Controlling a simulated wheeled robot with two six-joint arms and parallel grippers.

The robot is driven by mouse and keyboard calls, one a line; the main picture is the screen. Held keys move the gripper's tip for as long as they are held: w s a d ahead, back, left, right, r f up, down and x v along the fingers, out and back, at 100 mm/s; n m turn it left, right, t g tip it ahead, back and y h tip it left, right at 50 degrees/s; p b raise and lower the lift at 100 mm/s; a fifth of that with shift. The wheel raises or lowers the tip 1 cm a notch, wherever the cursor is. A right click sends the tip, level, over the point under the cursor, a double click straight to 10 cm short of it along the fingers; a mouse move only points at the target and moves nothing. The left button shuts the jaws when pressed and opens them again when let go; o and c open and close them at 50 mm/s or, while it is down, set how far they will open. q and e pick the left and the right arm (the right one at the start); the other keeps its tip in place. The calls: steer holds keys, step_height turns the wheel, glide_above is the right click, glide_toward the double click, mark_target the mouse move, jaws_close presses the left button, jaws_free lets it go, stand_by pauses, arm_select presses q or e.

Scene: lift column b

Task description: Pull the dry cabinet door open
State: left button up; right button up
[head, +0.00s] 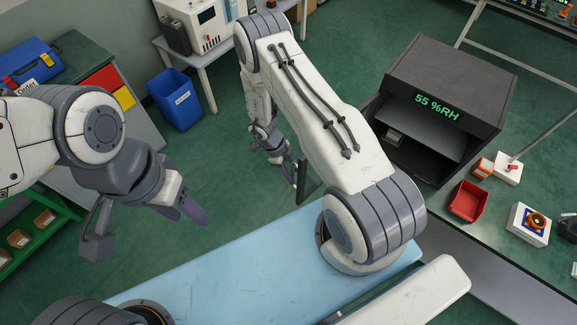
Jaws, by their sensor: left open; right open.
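The dry cabinet (488,90) is a dark grey box at the right, with a green "55 %RH" readout on its front. Its dark interior and a shelf show below the readout. A thin dark upright piece (304,183) shows left of my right arm; it may be the door's free edge or handle, but my arm hides what joins it to the cabinet. My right gripper (276,156) is open, close to the left of this piece; I cannot tell if they touch. My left gripper (147,222) is open and empty at the left, far from the cabinet.
A red bin (469,201), a small orange-labelled container (482,168) and a white device (528,224) stand near the cabinet. A light blue surface (240,265) lies in front. A blue bin (175,100) stands on the green floor between the grippers and the back table.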

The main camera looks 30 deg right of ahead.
steer(key=b+v, duration=0.3)
steer(key=v, duration=0.7)
